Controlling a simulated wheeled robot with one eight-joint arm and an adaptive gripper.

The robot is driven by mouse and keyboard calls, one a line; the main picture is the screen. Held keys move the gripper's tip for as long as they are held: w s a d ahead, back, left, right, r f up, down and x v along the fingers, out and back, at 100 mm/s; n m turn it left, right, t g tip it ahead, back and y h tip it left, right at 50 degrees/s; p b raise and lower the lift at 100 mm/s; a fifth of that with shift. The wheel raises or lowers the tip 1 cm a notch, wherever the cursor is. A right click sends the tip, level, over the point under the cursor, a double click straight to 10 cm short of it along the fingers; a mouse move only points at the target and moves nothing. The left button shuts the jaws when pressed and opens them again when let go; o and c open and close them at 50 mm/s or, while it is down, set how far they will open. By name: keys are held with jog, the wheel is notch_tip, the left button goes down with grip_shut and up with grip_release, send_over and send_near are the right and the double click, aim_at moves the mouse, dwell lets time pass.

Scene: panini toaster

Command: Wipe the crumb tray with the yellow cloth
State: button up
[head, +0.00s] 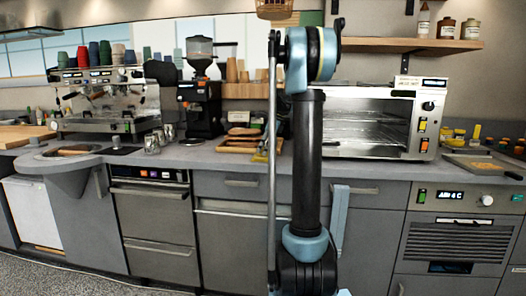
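A flat metal tray (455,161) lies on the counter at the far right, with orange-yellow bits on it and a dark handle at its right end. It looks like the crumb tray, but I cannot be sure. I cannot clearly make out the yellow cloth. A small yellow patch (261,157) shows on the counter just left of my arm, too small to identify. My arm stands upright in the middle of the view and hides part of the counter. My gripper is not in view.
A panini toaster oven (429,105) stands right of my arm. A coffee grinder (199,108) and an espresso machine (104,100) stand to the left. Wooden trays (238,145) lie mid-counter. Small yellow-topped containers (459,134) stand behind the metal tray. Bare counter (365,170) shows before the oven.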

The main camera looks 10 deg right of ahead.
grip_shut()
jog(key=shift+r, duration=3)
jog(key=shift+s, duration=0.1)
